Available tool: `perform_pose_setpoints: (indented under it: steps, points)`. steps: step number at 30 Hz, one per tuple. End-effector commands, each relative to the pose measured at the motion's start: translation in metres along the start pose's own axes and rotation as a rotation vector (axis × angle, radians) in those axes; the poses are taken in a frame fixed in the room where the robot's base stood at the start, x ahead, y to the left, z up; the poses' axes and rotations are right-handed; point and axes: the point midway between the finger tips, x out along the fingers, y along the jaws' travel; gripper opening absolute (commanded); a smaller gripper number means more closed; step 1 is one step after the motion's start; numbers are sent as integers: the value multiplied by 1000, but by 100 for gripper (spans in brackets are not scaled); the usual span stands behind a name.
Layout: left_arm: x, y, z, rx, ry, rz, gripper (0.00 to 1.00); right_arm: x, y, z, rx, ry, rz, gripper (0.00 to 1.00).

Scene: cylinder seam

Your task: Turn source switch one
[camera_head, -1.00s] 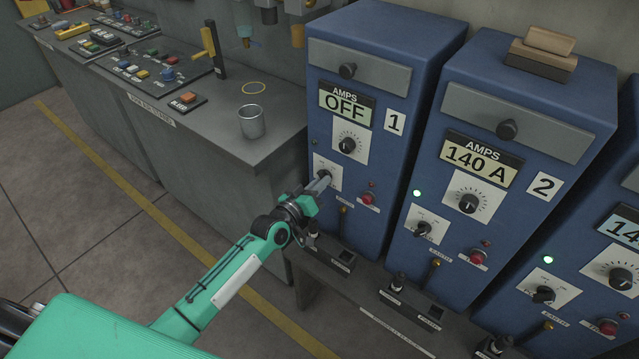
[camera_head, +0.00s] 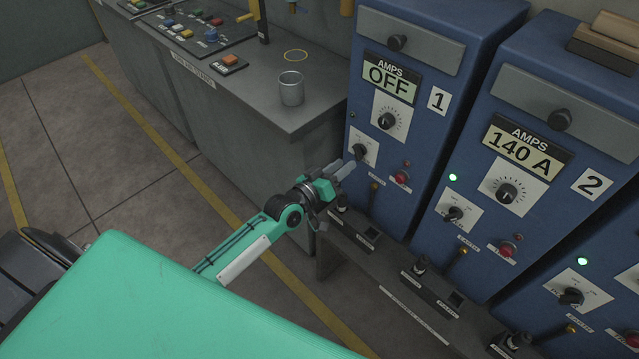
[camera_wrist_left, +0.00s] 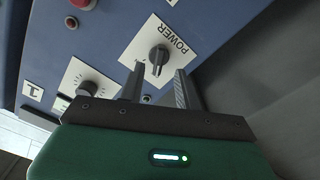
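Source one is the blue cabinet (camera_head: 412,111) marked 1; its display (camera_head: 389,79) reads OFF. Its black power switch knob (camera_head: 360,151) is on a white plate low on the front. In the left wrist view the knob (camera_wrist_left: 159,55) shows clearly beside the word POWER, its ridge slightly tilted. My left gripper (camera_head: 346,169) is just in front of and below the knob, apart from it. In the left wrist view its fingers (camera_wrist_left: 157,84) are spread, with nothing between them, and the knob lies beyond the tips. My right gripper is not in view.
Cabinet 2 (camera_head: 532,125) on the right reads 140 A and has a lit green lamp (camera_head: 453,177). A red button (camera_head: 401,177) is right of the switch. A grey bench with a metal cup (camera_head: 291,88) stands left. A low ledge (camera_head: 400,287) runs below the cabinets.

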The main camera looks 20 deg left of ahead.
Motion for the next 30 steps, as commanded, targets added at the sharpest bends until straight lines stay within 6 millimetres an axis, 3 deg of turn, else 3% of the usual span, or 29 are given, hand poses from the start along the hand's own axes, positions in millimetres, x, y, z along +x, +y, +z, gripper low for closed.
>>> perform_pose_setpoints:
  steps: [6, 13, 19, 30]
  points:
    - [-44, -1, 2, 2, -2, -1, 34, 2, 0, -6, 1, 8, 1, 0]
    - [-76, 0, 1, 1, -1, 0, 34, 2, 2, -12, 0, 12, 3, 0]
    - [-87, 0, 0, 1, -1, 0, 34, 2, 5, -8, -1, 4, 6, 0]
    - [-88, 0, 0, 1, 0, 0, 34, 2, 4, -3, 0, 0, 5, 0]
